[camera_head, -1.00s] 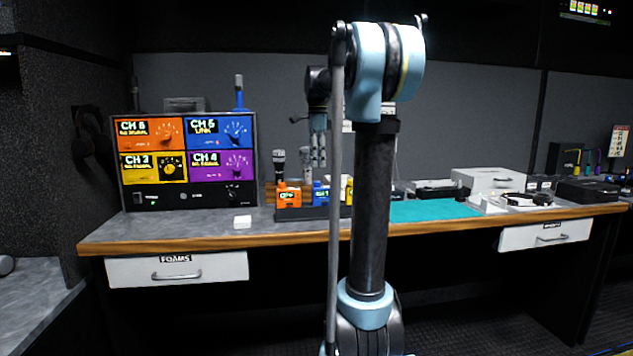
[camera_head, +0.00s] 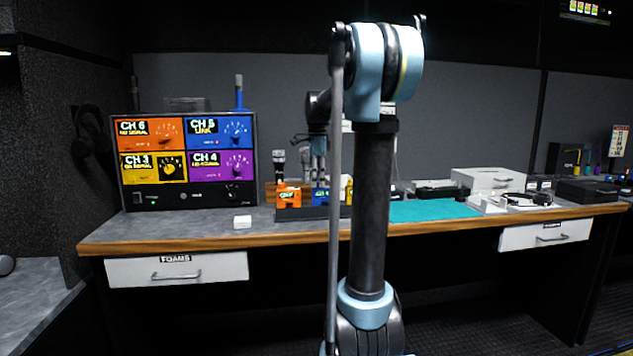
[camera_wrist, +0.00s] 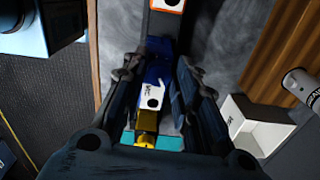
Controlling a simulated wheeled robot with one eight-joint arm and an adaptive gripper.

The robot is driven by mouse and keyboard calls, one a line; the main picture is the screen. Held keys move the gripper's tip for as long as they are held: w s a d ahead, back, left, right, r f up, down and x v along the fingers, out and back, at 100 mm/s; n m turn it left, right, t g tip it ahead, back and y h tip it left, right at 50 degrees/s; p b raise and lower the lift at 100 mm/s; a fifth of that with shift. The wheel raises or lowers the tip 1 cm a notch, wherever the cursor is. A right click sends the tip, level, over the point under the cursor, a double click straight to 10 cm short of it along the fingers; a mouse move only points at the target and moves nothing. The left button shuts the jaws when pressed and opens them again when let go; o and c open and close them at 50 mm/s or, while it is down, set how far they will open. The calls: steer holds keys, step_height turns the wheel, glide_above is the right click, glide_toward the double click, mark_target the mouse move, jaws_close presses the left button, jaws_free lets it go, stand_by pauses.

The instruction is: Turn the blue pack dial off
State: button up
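The blue pack (camera_head: 321,198) stands in a dark rack on the desk, between an orange pack (camera_head: 289,198) and a yellow pack (camera_head: 349,194) mostly hidden by my arm. In the wrist view the blue pack (camera_wrist: 157,75) shows a white face with dark lettering and a dark round spot. I cannot make out the dial's setting. My gripper (camera_head: 318,160) is pointed down above the blue pack. In the wrist view my gripper (camera_wrist: 158,85) is open, with its fingers either side of the blue pack's outline. I cannot tell whether they touch it.
The dark rack (camera_head: 300,213) sits near the desk's wooden front edge (camera_head: 270,232). A receiver with coloured channel panels (camera_head: 188,195) stands at left, a microphone (camera_head: 278,165) behind the packs.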

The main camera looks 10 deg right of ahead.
jaws_close()
